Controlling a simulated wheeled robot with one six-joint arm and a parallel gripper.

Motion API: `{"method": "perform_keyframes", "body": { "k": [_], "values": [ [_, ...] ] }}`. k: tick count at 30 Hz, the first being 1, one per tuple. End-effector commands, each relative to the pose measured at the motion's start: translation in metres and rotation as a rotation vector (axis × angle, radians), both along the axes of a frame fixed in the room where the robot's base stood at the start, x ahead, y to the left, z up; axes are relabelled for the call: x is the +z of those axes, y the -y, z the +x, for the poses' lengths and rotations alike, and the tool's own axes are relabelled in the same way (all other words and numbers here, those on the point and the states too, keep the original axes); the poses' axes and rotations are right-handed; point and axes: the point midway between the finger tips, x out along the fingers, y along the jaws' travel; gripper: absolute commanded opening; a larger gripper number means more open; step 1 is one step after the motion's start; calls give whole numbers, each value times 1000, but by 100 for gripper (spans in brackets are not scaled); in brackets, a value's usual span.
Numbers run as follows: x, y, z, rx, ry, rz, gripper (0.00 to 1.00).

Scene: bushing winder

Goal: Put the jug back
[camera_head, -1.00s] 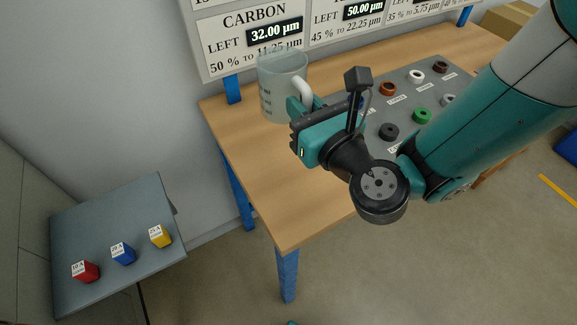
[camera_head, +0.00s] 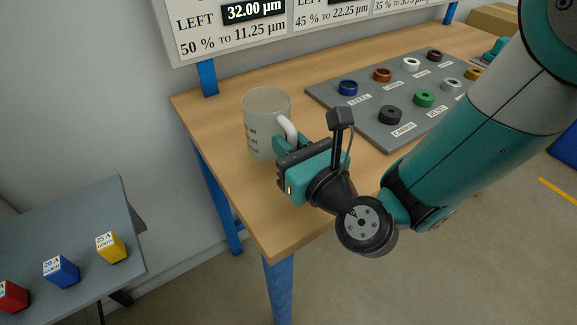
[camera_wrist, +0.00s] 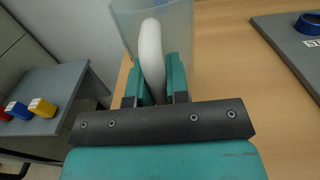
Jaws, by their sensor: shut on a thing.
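The jug (camera_head: 262,127) is a translucent grey cup with dark print and a white handle (camera_head: 288,129). It is upright at the left end of the wooden table (camera_head: 240,205); whether its base touches the top I cannot tell. My gripper (camera_head: 287,147) is on the jug's right side and shut on the handle. In the wrist view the two teal fingers of my gripper (camera_wrist: 160,80) close around the white handle (camera_wrist: 151,55), with the jug (camera_wrist: 178,28) just beyond. The jug's far side and part of the handle are hidden.
A grey board (camera_head: 365,112) with several coloured rings stands right of the jug. A sign board (camera_head: 230,30) rises behind the table. A lower grey shelf (camera_head: 75,225) at left holds red, blue and yellow blocks. Bare wood lies in front of the jug.

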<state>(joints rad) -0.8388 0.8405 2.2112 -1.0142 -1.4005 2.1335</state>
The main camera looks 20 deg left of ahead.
Motion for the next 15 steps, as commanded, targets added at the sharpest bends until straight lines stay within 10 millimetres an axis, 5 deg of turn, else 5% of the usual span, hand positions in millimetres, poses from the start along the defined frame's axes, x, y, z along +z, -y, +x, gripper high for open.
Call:
{"method": "perform_keyframes", "body": {
  "k": [6, 15],
  "values": [
    [-35, 0, 0, 0, 0, 1, 0],
    [-33, 0, 0, 0, -1, 1, 0]
  ]
}}
